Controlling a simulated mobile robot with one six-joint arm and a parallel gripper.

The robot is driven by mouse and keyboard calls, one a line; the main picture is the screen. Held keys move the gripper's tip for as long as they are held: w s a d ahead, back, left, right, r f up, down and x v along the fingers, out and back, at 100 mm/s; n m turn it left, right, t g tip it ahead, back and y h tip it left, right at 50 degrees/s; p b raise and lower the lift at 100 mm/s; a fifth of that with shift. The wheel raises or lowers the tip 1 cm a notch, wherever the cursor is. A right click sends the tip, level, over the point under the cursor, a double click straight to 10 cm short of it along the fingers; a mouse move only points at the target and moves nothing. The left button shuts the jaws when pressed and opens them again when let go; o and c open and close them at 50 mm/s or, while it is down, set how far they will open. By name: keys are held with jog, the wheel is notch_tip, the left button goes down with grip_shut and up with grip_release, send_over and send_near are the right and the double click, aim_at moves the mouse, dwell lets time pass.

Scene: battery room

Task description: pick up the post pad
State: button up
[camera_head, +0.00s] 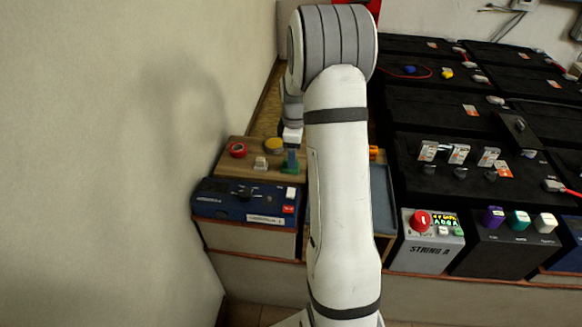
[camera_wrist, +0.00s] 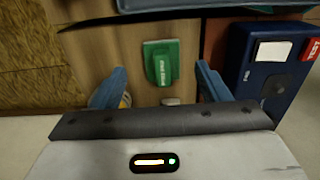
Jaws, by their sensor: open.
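A green block with white lettering on top, which looks like the post pad (camera_wrist: 162,67), lies on a wooden board and shows in the wrist view just beyond my fingers. It has a wider flat base and a raised bar. In the head view the green pad (camera_head: 290,167) is partly hidden by my gripper (camera_head: 292,152), which points down over it. In the wrist view my gripper (camera_wrist: 160,88) is open, with one blue finger on each side and the pad roughly centred ahead of the gap. I cannot tell the height between fingers and pad.
On the wooden board (camera_head: 222,167) sit a red ring (camera_head: 237,149), a yellow round thing (camera_head: 274,145) and a small pale block (camera_head: 261,162). A blue box (camera_head: 231,205) stands in front. Black batteries (camera_head: 430,105) and a grey STRING A box (camera_head: 432,246) are at right. A wall closes the left.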

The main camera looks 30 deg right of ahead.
jog(key=f, duration=0.4)
jog(key=shift+a, duration=0.25)
jog(key=shift+c, duration=0.2)
jog(key=c, duration=1)
notch_tip(320, 180, up, 10)
jog(key=shift+p, duration=0.5)
jog(key=o, duration=0.4)
jog(key=c, duration=0.4)
jog(key=shift+o, duration=0.2)
